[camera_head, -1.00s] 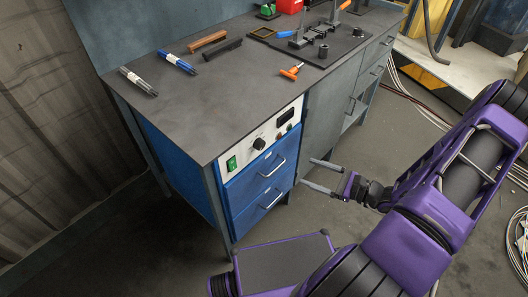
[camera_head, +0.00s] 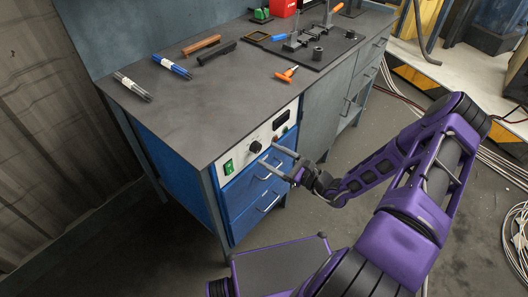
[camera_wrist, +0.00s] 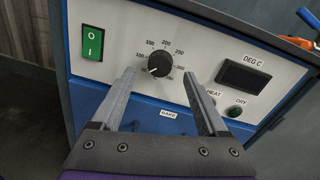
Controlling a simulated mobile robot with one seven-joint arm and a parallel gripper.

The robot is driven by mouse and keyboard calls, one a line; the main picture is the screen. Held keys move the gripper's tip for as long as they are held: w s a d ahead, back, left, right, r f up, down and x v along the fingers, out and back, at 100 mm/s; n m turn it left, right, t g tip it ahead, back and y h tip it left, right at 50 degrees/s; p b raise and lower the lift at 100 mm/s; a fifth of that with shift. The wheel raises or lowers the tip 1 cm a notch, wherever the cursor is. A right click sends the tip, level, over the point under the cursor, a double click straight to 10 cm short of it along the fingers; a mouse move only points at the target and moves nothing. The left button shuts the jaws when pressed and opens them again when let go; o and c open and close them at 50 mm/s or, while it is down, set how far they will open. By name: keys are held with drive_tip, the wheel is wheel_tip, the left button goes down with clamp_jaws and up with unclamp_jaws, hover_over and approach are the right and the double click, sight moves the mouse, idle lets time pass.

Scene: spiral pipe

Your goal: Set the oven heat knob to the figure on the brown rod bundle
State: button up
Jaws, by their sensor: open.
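The oven heat knob (camera_head: 255,147) is black, on the pale panel at the bench's front. It also shows in the wrist view (camera_wrist: 159,64), ringed by printed figures; its exact setting is too small to read surely. My gripper (camera_head: 268,155) is open in front of the panel. In the wrist view its fingers (camera_wrist: 158,75) reach toward the knob from below, one on each side, with nothing held. On the bench lie a greyish rod bundle (camera_head: 133,87) and a blue one (camera_head: 172,66), both with white labels, and a brown bar-like piece (camera_head: 201,45). No label figure is legible.
The panel also has a green switch (camera_wrist: 92,43), a dark display (camera_wrist: 252,76), and HEAT and DRY lamps. Blue drawers with protruding handles (camera_head: 268,203) sit below it. An orange-handled tool (camera_head: 286,74) lies near the bench edge. Floor cables run at right.

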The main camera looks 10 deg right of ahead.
sight(259, 149)
drive_tip(key=shift+x, duration=1.65)
clamp_jaws()
